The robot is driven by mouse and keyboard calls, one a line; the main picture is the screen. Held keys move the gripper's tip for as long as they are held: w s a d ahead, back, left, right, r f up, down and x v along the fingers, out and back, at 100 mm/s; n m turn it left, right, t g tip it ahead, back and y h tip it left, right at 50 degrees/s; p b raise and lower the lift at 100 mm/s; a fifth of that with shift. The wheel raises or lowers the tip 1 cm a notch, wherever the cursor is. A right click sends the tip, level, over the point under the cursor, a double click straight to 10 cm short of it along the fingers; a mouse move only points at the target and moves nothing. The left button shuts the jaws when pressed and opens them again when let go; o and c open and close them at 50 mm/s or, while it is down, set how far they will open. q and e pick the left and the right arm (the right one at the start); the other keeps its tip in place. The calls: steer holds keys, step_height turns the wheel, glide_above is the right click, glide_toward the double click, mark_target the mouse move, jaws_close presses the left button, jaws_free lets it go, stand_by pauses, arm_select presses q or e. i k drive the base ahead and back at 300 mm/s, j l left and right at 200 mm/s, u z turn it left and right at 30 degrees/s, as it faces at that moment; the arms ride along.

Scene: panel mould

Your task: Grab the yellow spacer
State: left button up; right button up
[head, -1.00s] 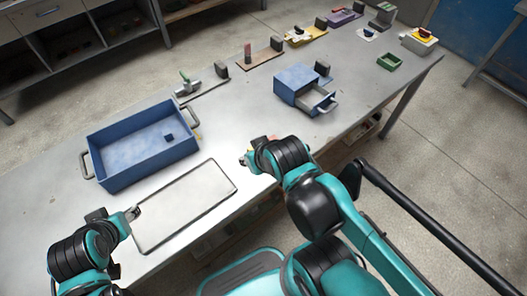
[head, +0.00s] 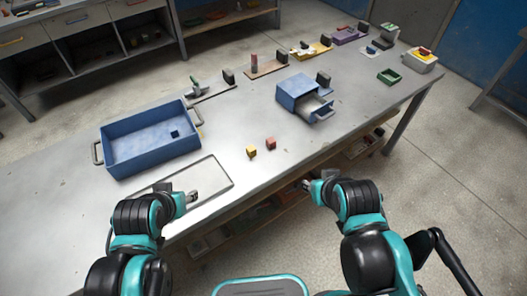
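A small yellow cube, which I take for the yellow spacer (head: 251,151), sits on the bare grey table top, just left of a similar small red cube (head: 270,143). My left gripper (head: 193,197) is over the flat rectangular panel mould (head: 221,176), left of the yellow cube and nearer to me. My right gripper (head: 304,185) is at the table's near edge, right of the yellow cube and apart from it. Both grippers are too small in the view to tell whether their fingers are open or shut. My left arm hides part of the mould.
A blue bin (head: 150,145) with a small dark block inside stands behind the mould. A blue drawer box (head: 299,90) with its drawer pulled out stands at the right. Several small fixtures line the far edge. A green tray (head: 390,76) lies far right. Table around the cubes is clear.

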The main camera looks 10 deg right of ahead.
mark_target(251, 150)
steer(key=i, duration=0.35)
steer(key=i+l+u, duration=0.25)
steer(key=l, duration=0.8)
steer(key=l+u, duration=0.25)
steer(key=l, duration=0.8)
steer(key=k, duration=0.05)
